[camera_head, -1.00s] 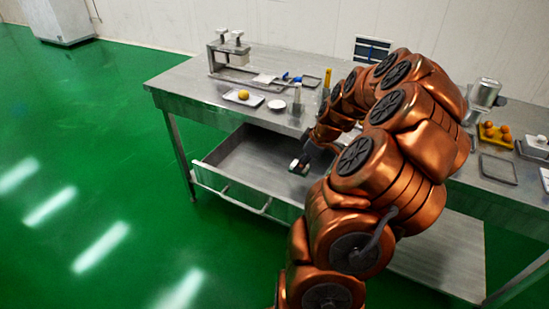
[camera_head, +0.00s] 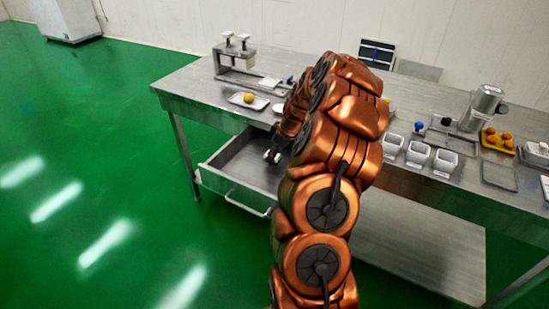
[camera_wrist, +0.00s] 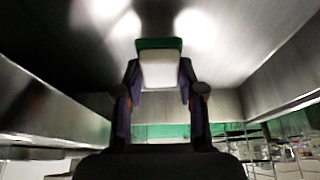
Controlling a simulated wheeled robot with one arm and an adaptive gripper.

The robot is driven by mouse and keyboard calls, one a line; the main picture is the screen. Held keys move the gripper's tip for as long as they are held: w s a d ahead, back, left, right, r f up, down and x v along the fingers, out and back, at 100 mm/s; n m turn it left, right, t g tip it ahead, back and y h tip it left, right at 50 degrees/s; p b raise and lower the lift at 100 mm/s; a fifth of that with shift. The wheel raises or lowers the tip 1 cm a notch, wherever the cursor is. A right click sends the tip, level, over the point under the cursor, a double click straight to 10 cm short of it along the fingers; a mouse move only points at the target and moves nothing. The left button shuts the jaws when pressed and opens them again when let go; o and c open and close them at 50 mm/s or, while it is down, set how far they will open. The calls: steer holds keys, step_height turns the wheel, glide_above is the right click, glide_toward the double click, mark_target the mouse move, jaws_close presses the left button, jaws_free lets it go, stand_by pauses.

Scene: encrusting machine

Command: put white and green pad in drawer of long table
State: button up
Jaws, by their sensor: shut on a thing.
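The long table (camera_head: 190,92) has its metal drawer (camera_head: 228,186) pulled open on the left part of its front. My gripper (camera_head: 278,148) is low at the drawer's right part, partly behind my arm in the head view. In the wrist view, my gripper (camera_wrist: 160,88) is shut on the white and green pad (camera_wrist: 160,68), a white block with a green layer. The pad shows small in the head view (camera_head: 271,156). Drawer walls rise on both sides in the wrist view. I cannot tell whether the pad touches the drawer's bottom.
On the tabletop stand a press-like device (camera_head: 235,55), a tray with a yellow item (camera_head: 248,100), several white containers (camera_head: 418,153), a metal canister (camera_head: 485,100) and a yellow tray of orange items (camera_head: 498,141). The drawer's left part is empty.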

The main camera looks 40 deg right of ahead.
steer(key=shift+d+f, duration=0.1)
steer(key=shift+f, duration=1.1)
steer(key=shift+f, duration=0.2)
steer(key=o, duration=1.1)
steer(key=shift+r, duration=0.1)
